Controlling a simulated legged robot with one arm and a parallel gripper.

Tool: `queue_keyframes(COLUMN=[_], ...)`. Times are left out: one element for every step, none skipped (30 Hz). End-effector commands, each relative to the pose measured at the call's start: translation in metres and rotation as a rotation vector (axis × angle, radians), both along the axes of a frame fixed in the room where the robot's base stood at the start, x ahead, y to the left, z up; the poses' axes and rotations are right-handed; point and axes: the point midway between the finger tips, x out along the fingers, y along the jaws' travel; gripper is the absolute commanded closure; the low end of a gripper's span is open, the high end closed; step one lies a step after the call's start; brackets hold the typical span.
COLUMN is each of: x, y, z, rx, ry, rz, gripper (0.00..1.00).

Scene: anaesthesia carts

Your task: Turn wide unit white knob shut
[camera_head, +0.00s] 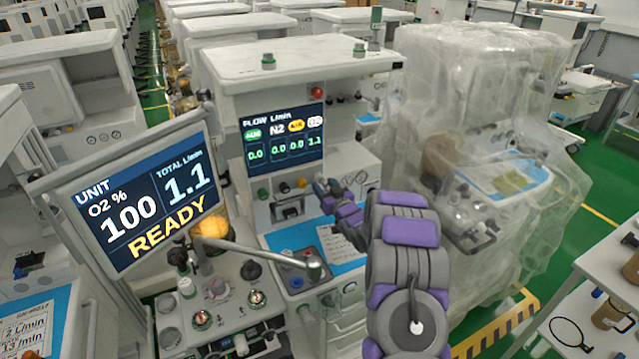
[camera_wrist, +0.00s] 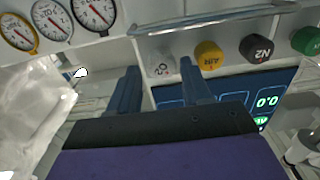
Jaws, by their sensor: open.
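The wide unit (camera_head: 300,60) stands in the middle of the head view, with a flow display (camera_head: 283,139) reading 1.1 under O2 and 0.0 elsewhere. The white knob (camera_wrist: 161,63) shows in the wrist view, between and just beyond the two fingertips of my gripper (camera_wrist: 158,67). The fingers are open, one on each side of it. I cannot tell whether they touch it. In the head view my gripper (camera_head: 322,187) is at the knob row under the display and hides the white knob.
Beside the white knob are the yellow AIR knob (camera_wrist: 208,55), black N2 knob (camera_wrist: 257,48) and green knob (camera_wrist: 306,41). A metal rail (camera_wrist: 215,18) runs past the knobs. A tilted screen (camera_head: 140,195) reads READY at left. A plastic-covered machine (camera_head: 480,110) stands close at right.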

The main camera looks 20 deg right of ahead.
Motion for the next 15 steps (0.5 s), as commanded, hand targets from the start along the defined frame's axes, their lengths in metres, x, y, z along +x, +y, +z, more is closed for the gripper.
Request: queue_keyframes(x=[0.008,0.012,0.016,0.019,0.022,0.026,0.028,0.031,0.033,0.035,0.036,0.037,0.038,0.038,0.039], y=[0.001,0.001,0.001,0.001,0.001,0.001,0.001,0.001,0.001,0.001,0.001,0.001,0.001,0.001,0.001], z=[0.000,0.000,0.000,-0.001,-0.001,-0.001,0.000,0.000,0.001,0.001,0.001,0.002,0.002,0.002,0.002], rx=[-0.002,-0.002,-0.001,-0.001,-0.001,-0.001,-0.001,-0.001,-0.002,-0.002,-0.002,-0.001,-0.001,-0.001,-0.001], ry=[-0.005,-0.006,-0.005,-0.003,-0.002,-0.001,-0.002,-0.003,-0.004,-0.004,-0.004,-0.004,-0.004,-0.004,-0.004], rz=[0.001,0.001,0.001,0.001,0.001,0.001,0.001,0.000,0.000,0.000,0.000,0.000,0.000,0.000,0.000], gripper=[0.52,0.52,0.52,0.52,0.52,0.52,0.52,0.52,0.52,0.52,0.52,0.52,0.52,0.52,0.52])
